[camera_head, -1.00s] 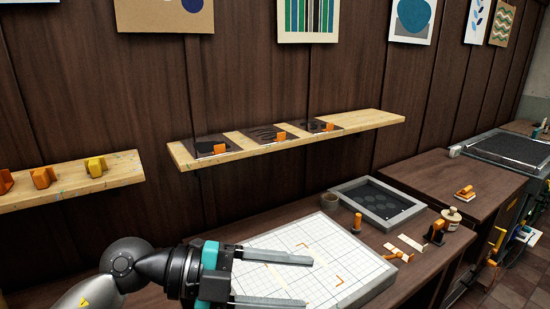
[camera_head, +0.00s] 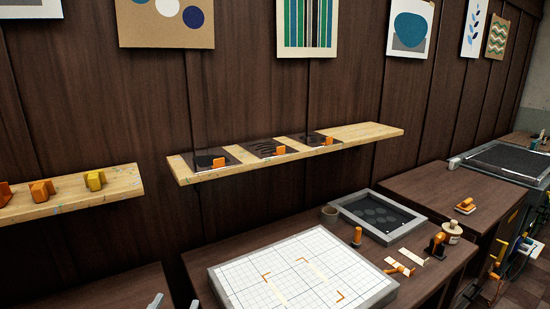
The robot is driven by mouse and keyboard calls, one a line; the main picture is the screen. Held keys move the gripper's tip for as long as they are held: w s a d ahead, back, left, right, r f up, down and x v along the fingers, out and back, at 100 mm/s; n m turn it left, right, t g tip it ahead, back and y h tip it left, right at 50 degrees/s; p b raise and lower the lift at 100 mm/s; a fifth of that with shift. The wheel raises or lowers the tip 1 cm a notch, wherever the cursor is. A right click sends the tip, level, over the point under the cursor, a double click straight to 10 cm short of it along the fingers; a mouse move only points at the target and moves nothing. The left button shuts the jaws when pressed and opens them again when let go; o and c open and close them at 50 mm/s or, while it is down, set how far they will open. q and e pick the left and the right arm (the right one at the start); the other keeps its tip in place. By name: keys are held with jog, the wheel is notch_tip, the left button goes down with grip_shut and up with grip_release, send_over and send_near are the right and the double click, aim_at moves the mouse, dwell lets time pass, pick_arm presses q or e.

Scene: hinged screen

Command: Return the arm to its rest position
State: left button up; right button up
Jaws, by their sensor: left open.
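Only the tips of my left gripper (camera_head: 175,302) show, at the bottom edge left of centre in the head view. The two grey fingertips stand apart with nothing visible between them. The rest of my left arm is out of the frame. The tips are left of the white gridded board (camera_head: 318,265), which has a grey frame and orange corner marks. My right gripper is not in view.
A wall shelf (camera_head: 225,170) holds dark plates with orange tabs.

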pick_arm(q)
jog(key=s+d+f+g+h, duration=0.1)
jog(key=s+f+g, duration=1)
jog(key=s+f, duration=0.6)
jog(key=s+f+g+b, duration=0.1)
jog(key=s+f+b, duration=0.25)
jog(key=f, duration=1.15)
jog(key=s+f+g+b, duration=0.15)
jog(key=f+b, duration=0.35)
jog(key=f, duration=1)
jog(key=s+a+f+b, duration=0.2)
jog(key=s+f+b, duration=0.3)
jog(key=s+f, duration=1)
notch_tip(320, 180, down, 4)
jog(key=shift+s+a+r+m+b, duration=0.15)
jog(key=shift+a+r+m+b, duration=0.05)
jog(key=shift+a+m+b, duration=0.1)
jog(key=shift+g, duration=0.25)
jog(key=shift+c, duration=0.3)
